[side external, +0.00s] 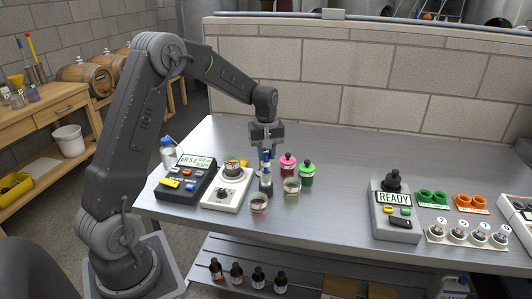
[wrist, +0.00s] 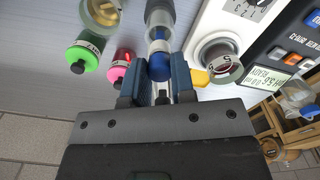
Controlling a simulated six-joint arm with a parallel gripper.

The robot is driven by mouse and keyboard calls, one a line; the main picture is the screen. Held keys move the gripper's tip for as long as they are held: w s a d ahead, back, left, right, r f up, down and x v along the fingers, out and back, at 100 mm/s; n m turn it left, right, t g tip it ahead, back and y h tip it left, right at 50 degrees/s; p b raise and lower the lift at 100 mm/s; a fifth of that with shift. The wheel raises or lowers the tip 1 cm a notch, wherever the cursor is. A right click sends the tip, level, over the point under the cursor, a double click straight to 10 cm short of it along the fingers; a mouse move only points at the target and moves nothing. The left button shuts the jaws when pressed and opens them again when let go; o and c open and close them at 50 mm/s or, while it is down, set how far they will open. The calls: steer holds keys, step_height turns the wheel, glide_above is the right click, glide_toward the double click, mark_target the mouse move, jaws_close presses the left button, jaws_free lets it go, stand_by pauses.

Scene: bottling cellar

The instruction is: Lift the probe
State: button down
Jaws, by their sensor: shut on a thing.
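The probe (wrist: 158,66) has a blue cap and a clear lower body. It sits between my gripper's two blue fingers (wrist: 159,84) in the wrist view, with the cap held between them. In the side view my gripper (side external: 266,147) points down over the bench, closed on the probe's top (side external: 266,168). The probe is upright just right of the white stirrer. Its lower end is hard to make out, and I cannot tell whether it is clear of its holder.
The pH meter (side external: 186,180) and white stirrer (side external: 227,190) with a beaker stand left. Small cups (side external: 258,206) (side external: 291,188) and pink (side external: 287,168) and green (side external: 307,174) bottles stand close by. The bench between is bare.

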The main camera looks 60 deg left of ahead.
steer(key=shift+r, duration=2.6)
steer(key=c, duration=0.9)
jaws_free()
step_height(320, 180, up, 14)
steer(key=shift+f, duration=0.1)
